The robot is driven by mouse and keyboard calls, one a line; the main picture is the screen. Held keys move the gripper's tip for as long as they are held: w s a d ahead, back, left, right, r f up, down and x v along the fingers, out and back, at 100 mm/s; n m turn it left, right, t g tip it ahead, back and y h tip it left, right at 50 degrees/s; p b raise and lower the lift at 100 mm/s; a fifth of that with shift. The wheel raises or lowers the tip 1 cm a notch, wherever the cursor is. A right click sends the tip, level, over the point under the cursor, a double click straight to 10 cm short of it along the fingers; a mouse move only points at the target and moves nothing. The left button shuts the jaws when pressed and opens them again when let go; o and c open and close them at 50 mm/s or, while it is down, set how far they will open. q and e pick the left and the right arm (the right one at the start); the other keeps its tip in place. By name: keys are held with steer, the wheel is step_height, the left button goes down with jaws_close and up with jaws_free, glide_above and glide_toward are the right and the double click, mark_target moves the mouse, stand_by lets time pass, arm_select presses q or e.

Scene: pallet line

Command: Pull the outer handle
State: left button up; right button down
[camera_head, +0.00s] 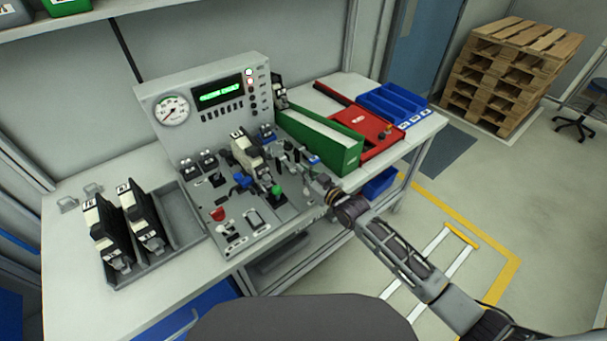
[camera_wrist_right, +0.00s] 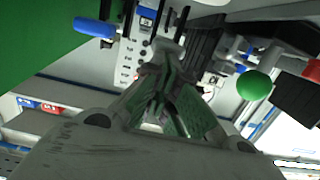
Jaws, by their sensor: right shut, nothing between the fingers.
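The control panel (camera_head: 250,205) stands on the bench, with several levers, knobs and switches. A blue handle (camera_head: 243,180) and a green knob (camera_head: 277,190) are on its sloped deck. I cannot tell which lever is the outer handle. My right gripper (camera_head: 303,163) is over the deck's right side, partly blending with the levers. In the right wrist view its fingers (camera_wrist_right: 165,62) are closed and empty, close to a grey slotted part (camera_wrist_right: 132,58); contact is unclear. There a blue handle (camera_wrist_right: 95,27) is at upper left and the green knob (camera_wrist_right: 253,85) is to the right. My left gripper is not in view.
A green box (camera_head: 335,150) stands close right of my right gripper, with a red case (camera_head: 375,130) and blue bins (camera_head: 395,103) beyond. A grey tray (camera_head: 180,215) with black-and-white devices lies left of the panel. The bench's front left is clear.

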steer(key=shift+s+d+r, duration=0.15)
steer(key=shift+r, duration=0.15)
steer(key=shift+s+d+f, duration=0.2)
steer(key=shift+s+d, duration=0.2)
steer(key=shift+s, duration=0.15)
steer(key=shift+s+d+f, duration=0.15)
steer(key=shift+s+d, duration=0.2)
steer(key=shift+s, duration=0.2)
steer(key=shift+s+d+f+b, duration=0.2)
steer(key=shift+s+d, duration=0.35)
steer(key=shift+s, duration=0.2)
steer(key=shift+s+d+f+b, duration=0.2)
steer(key=shift+s+d, duration=0.3)
steer(key=shift+s, duration=0.2)
steer(key=shift+s+d+f+b, duration=0.1)
steer(key=shift+s+d+b, duration=0.1)
steer(key=shift+s+d, duration=0.45)
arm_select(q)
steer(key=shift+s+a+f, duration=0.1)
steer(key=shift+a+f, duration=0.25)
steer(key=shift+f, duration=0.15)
arm_select(e)
steer(key=shift+v, duration=0.75)
steer(key=shift+s+a+f, duration=0.15)
steer(key=shift+f, duration=0.05)
